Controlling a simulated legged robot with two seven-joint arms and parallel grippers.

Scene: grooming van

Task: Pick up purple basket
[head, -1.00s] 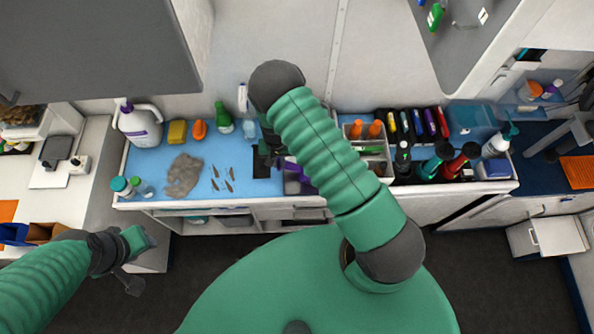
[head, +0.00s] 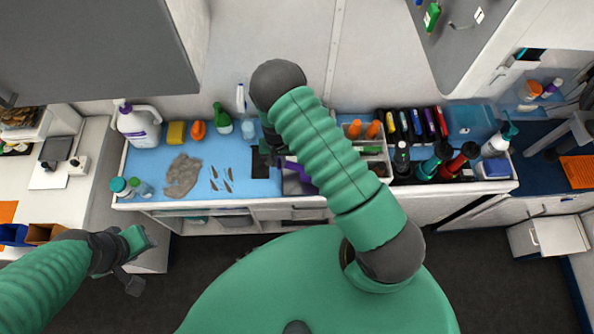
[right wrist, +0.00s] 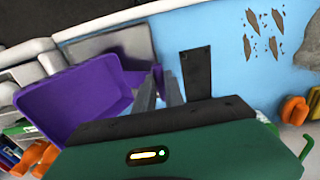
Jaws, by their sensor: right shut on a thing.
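The purple basket (right wrist: 72,98) fills the left side of the right wrist view. Its near rim lies at my right gripper's fingers (right wrist: 160,92), which are shut on the edge of the basket. In the head view only a small strip of the purple basket (head: 301,172) shows, because my right arm hides the rest. My right gripper (head: 273,158) there is mostly hidden under its own wrist, over the blue counter. My left gripper (head: 134,262) hangs at the lower left, away from the counter, and its fingers are unclear.
The blue counter (head: 240,187) holds a grey cloth (head: 183,175), several small brown pieces and a dark flat plate (right wrist: 196,75). A white jug (head: 137,125) and bottles stand at the back left. An organiser with bottles (head: 440,158) crowds the right.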

